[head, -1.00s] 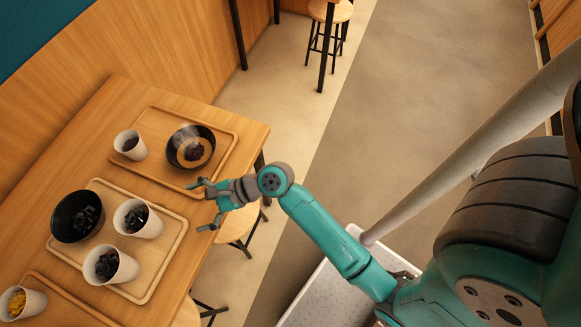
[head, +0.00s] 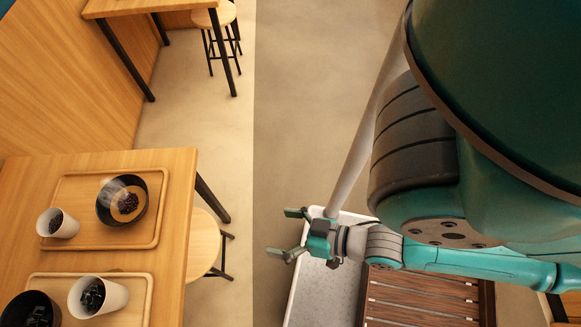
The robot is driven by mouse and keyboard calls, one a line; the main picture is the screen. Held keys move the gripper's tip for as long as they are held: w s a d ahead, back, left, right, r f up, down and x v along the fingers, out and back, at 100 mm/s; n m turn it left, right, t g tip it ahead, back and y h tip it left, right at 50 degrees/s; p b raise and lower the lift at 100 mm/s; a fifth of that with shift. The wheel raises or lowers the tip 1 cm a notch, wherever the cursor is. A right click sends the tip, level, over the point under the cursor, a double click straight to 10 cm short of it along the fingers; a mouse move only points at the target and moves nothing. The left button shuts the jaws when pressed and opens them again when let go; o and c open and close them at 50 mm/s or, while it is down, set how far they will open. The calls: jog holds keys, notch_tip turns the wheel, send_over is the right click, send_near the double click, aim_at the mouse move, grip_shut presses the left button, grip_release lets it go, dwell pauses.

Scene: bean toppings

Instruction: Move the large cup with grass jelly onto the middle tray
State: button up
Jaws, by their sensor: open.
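Two trays show on the table at the left. The farther wooden tray (head: 85,185) holds a white cup with dark contents (head: 57,224) and a black bowl with a steaming topping (head: 122,200). The nearer tray (head: 141,287), cut by the bottom edge, holds a white cup with black jelly-like cubes (head: 97,296) and a black bowl (head: 28,310) with similar cubes. Another white cup with dark cubes, seen earlier on this tray, is out of frame. My gripper (head: 291,233) is open and empty, right of the table, apart from every cup.
The wooden table (head: 172,165) ends at its right edge, with a round stool (head: 204,243) beside it. A white speckled surface (head: 318,290) and a slatted wooden surface (head: 420,297) lie below my arm. Open floor (head: 200,130) is beyond the table.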

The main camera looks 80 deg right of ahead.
jog(key=s+r+n, duration=0.2)
jog(key=r, duration=0.1)
jog(key=s+r+n, duration=0.1)
jog(key=n, duration=0.1)
jog(key=shift+a+r+t, duration=0.1)
jog(key=shift+r+t, duration=0.05)
jog(key=shift+t, duration=0.25)
dwell(0.7)
